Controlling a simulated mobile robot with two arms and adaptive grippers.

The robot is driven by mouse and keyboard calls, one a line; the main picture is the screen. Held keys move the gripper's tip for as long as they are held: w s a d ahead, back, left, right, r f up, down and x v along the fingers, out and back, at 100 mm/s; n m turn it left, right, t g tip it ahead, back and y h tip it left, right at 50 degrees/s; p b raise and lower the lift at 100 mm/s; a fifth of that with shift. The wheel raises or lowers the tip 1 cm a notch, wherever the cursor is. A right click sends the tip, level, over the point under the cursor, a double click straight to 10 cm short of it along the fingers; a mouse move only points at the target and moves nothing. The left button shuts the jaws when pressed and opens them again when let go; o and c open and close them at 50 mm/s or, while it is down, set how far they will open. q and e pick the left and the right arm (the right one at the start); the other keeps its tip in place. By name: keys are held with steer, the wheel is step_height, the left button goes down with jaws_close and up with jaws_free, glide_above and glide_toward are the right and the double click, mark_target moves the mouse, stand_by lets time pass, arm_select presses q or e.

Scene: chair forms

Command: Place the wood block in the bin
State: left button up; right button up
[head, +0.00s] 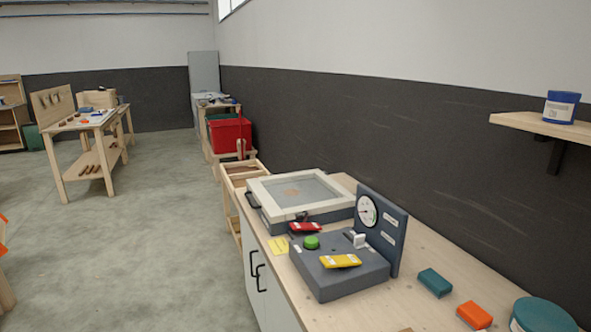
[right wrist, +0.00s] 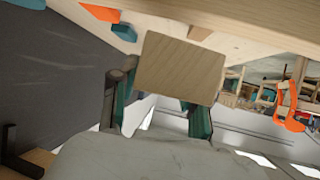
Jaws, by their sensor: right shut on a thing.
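The wood block (right wrist: 180,68) is a flat-faced, light brown piece in the right wrist view. My right gripper (right wrist: 160,100) is shut on it, with one dark green finger at the left and one below. My right gripper does not show in the head view, and my left gripper shows in neither view. A red bin (head: 229,134) stands on a low wooden stand by the far wall in the head view, well ahead of the bench. Its inside is hard to make out. A green bin lies partly hidden behind it. I cannot tell which bin the task means.
A wooden bench (head: 430,310) runs along the right, bearing a framed box (head: 300,195), a grey device with a gauge (head: 340,265), a teal block (head: 435,282) and an orange block (head: 474,314). A worktable (head: 90,125) stands far left. The floor between is clear.

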steer(key=s+a+r+m+h, duration=0.1)
steer(key=s+a+r, duration=0.1)
steer(key=a, duration=0.8)
steer(key=s+a+r+h, duration=0.1)
steer(key=s+a+r, duration=0.2)
steer(key=a, duration=0.8)
step_height(320, 180, up, 2)
steer(key=shift+s+a+r+m, duration=0.15)
steer(key=shift+a+m, duration=0.1)
steer(key=shift+m, duration=0.15)
steer(key=shift+d+f, duration=0.2)
steer(key=shift+f, duration=0.05)
